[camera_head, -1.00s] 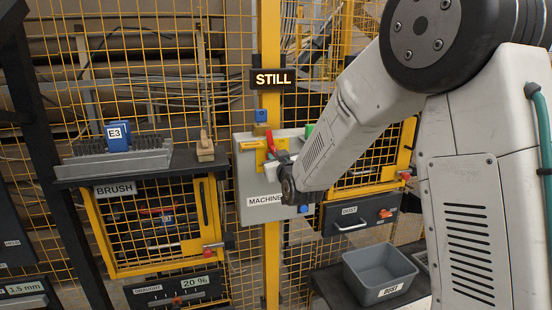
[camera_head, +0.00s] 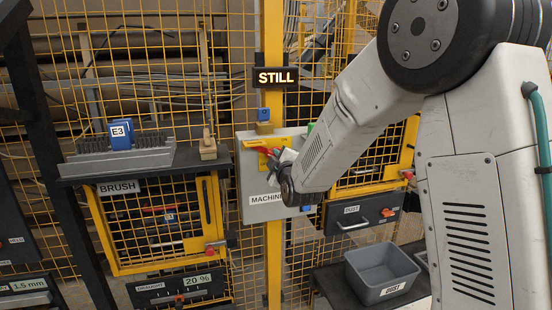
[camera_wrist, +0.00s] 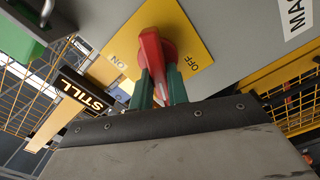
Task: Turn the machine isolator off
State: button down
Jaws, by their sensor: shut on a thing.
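The machine isolator is a grey box (camera_head: 246,185) labelled "MACHINE" on the yellow post. Its red handle (camera_head: 264,153) sits on a yellow plate (camera_head: 251,144). In the wrist view the red handle (camera_wrist: 152,52) stands on the yellow plate (camera_wrist: 186,30), between the printed "ON" and "OFF". The exact angle of the handle is hard to read. My gripper (camera_wrist: 160,88) has its green fingers closed on either side of the handle. In the head view my wrist hides most of the gripper and the right part of the box.
A sign (camera_head: 276,77) reading "STILL" hangs above the box. A blue padlock-like block (camera_head: 263,114) is on the post. A shelf with a brush (camera_head: 118,158) and blue E3 tag is at left. A dust drawer (camera_head: 353,217) and grey dust bin (camera_head: 377,272) are at lower right.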

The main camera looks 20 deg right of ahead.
jog(key=n, duration=0.5)
jog(key=shift+f, duration=0.3)
jog(key=shift+n, duration=0.3)
jog(key=c, duration=1.4)
grip_release()
jog(key=shift+o, duration=0.2)
jog(key=s, duration=0.8)
